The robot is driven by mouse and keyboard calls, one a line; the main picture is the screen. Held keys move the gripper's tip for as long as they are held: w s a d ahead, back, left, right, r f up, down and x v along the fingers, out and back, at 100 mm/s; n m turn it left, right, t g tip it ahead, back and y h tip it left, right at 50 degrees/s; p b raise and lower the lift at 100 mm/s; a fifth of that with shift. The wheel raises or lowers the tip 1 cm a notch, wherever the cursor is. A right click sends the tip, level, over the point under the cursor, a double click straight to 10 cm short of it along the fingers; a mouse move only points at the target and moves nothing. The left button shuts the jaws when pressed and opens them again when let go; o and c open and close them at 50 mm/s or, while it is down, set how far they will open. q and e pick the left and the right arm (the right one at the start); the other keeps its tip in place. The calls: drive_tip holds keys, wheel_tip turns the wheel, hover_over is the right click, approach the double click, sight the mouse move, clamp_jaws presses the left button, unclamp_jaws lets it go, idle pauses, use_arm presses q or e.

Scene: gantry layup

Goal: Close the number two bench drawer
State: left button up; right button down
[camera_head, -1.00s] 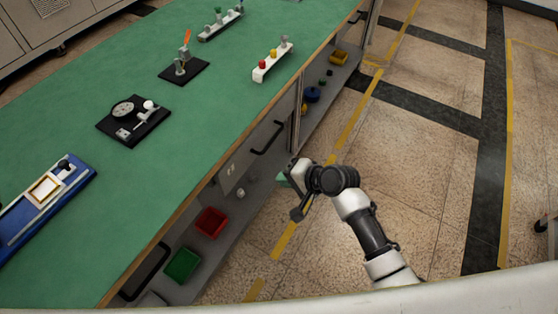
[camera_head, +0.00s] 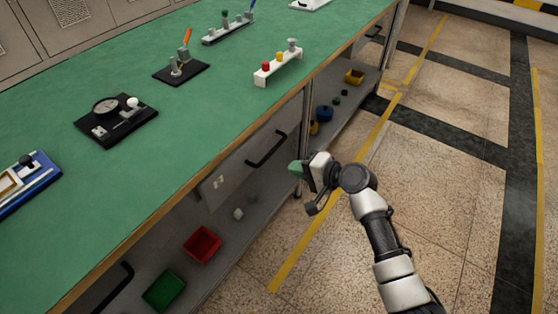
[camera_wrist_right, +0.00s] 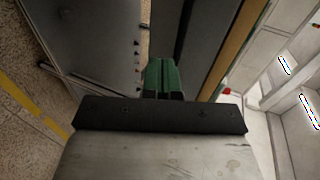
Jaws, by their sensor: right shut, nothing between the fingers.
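The bench (camera_head: 150,170) has a green top and a wooden edge. Under the edge is a grey drawer front (camera_head: 240,165) with a black bar handle (camera_head: 267,150) and a small pale label I cannot read. From this angle I cannot tell how far this drawer stands out. My right gripper (camera_head: 296,169) is shut and empty, its green fingertips beside the right end of that front, below the bench edge. In the right wrist view the shut fingertips (camera_wrist_right: 163,75) point along dark grey panels under the wooden edge; contact is unclear. My left gripper is out of view.
Another handle (camera_head: 112,288) shows at lower left. A red bin (camera_head: 203,244) and a green bin (camera_head: 164,289) stand on the lower shelf. A white rack (camera_head: 278,68) and a black gauge stand (camera_head: 117,124) sit on top. The floor at right is clear.

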sight(258, 151)
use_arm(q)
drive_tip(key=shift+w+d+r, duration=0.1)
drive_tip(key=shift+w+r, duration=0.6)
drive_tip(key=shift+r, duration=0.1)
use_arm(e)
drive_tip(key=shift+w+a, duration=0.55)
drive_tip(key=shift+a, duration=0.25)
drive_tip(key=shift+w+a, duration=0.6)
drive_tip(key=shift+a, duration=0.2)
drive_tip(key=shift+w+a, duration=0.55)
drive_tip(key=shift+a, duration=0.25)
drive_tip(key=w+a, duration=0.1)
drive_tip(key=w+a+b, duration=0.1)
drive_tip(key=a, duration=0.1)
drive_tip(key=shift+w+a, duration=0.2)
drive_tip(key=shift+w, duration=0.05)
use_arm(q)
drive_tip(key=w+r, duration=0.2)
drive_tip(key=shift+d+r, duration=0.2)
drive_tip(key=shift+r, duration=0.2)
use_arm(e)
drive_tip(key=shift+r, duration=0.1)
